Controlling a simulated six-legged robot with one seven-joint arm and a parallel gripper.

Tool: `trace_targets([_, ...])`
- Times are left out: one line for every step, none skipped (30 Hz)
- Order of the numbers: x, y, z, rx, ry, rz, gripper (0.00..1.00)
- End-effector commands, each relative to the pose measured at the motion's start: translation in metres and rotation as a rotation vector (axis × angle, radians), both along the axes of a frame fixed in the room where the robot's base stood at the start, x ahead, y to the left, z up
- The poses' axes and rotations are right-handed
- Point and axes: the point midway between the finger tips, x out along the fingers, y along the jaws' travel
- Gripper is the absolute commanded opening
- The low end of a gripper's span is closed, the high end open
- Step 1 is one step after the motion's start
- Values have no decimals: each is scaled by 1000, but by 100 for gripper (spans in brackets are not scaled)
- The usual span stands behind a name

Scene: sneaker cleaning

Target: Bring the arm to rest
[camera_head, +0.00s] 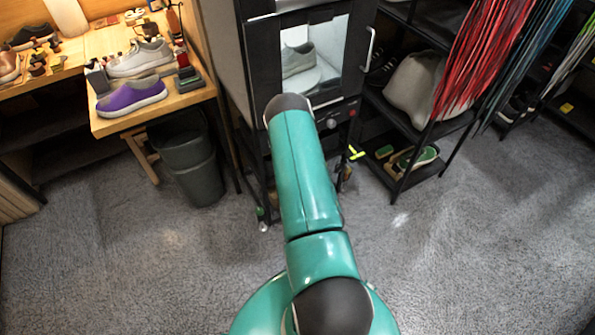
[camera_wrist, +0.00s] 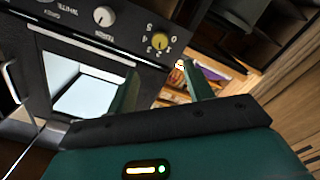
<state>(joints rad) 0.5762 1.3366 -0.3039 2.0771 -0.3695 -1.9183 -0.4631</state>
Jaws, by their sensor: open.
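My gripper (camera_wrist: 160,82) shows in the wrist view with its two green fingers spread apart and nothing between them. Beyond the fingers is the dark machine (camera_wrist: 70,40) with a panel of dials and a bright window. In the head view my teal arm stretches forward from the bottom middle toward the same machine (camera_head: 232,60). My gripper cannot be made out there. A grey sneaker (camera_head: 298,60) shows behind the machine's window. I cannot tell the gap between my fingers and the machine.
A wooden workbench (camera_head: 150,112) at the left holds a purple shoe (camera_head: 132,95) and a grey-white sneaker (camera_head: 140,58). A grey bin (camera_head: 195,180) stands below it. A dark shelf rack (camera_head: 405,102) with hanging red laces (camera_head: 485,55) stands at the right. The carpet (camera_head: 480,240) in front is clear.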

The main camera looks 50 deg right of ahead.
Motion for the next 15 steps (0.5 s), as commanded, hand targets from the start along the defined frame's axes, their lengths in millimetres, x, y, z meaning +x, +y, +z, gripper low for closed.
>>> trace_targets([0, 0, 0, 0, 0, 0, 52])
trace_targets([0, 0, 0, 0, 0, 0, 52])
trace_targets([0, 0, 0, 0, 0, 0, 52])
trace_targets([0, 0, 0, 0, 0, 0, 52])
trace_targets([0, 0, 0, 0, 0, 0, 52])
trace_targets([0, 0, 0, 0, 0, 0, 52])
trace_targets([0, 0, 0, 0, 0, 0, 52])
trace_targets([0, 0, 0, 0, 0, 0, 52])
trace_targets([0, 0, 0, 0, 0, 0, 52])
trace_targets([0, 0, 0, 0, 0, 0, 52])
trace_targets([1, 0, 0, 0, 1, -1, 52])
trace_targets([2, 0, 1, 1, 2, 0, 52])
trace_targets([4, -1, 3, 1, 4, -2, 52])
trace_targets([8, -1, 5, 3, 6, -3, 52])
trace_targets([14, -2, 10, 6, 12, -5, 52])
